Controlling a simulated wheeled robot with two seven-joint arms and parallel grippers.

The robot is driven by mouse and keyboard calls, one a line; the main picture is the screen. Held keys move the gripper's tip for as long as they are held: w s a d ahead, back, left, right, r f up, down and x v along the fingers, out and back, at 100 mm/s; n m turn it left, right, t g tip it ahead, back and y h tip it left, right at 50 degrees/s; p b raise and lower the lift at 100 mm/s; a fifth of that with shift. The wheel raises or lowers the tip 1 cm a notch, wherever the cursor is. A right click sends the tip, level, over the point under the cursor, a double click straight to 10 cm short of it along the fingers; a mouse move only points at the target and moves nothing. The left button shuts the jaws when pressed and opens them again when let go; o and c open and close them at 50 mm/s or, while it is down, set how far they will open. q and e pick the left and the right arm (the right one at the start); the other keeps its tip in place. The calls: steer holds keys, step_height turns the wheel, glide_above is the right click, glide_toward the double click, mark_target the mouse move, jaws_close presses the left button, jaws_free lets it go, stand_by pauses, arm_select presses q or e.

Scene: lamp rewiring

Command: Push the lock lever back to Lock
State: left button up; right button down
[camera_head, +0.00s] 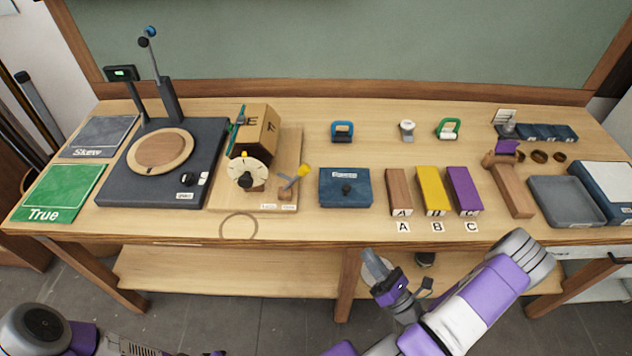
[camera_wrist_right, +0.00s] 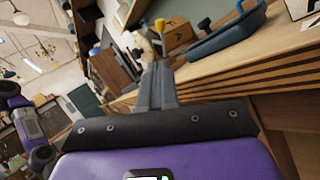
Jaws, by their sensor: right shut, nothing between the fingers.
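The lock lever (camera_head: 291,183) stands on the wooden fixture board, its yellow knob (camera_head: 303,170) tilted up to the right. Two small white labels lie at its foot, too small to read surely. The yellow knob (camera_wrist_right: 160,24) also shows in the right wrist view, beyond the fingertips. My right gripper (camera_head: 372,258) is shut and empty in front of the table's front edge, below and to the right of the lever and apart from it. Its fingers (camera_wrist_right: 157,85) also show in the right wrist view. Only part of my left arm shows at lower left; its gripper is not visible.
A cream dial (camera_head: 245,172) and a cardboard box (camera_head: 262,128) are left of the lever. A blue case (camera_head: 345,188) stands to its right, then blocks A (camera_head: 398,190), B (camera_head: 432,190) and C (camera_head: 463,190). A ring (camera_head: 238,226) lies at the table's front edge.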

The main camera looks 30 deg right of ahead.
steer(key=shift+w, duration=0.1)
glide_toward(295, 179)
steer(key=w+d+r, duration=0.2)
steer(key=w+r, duration=0.2)
steer(key=r, duration=0.2)
arm_select(q)
steer(key=shift+f+b, duration=0.4)
arm_select(e)
steer(key=shift+s, duration=0.1)
arm_select(q)
steer(key=shift+r, duration=0.15)
arm_select(e)
steer(key=shift+r, duration=0.1)
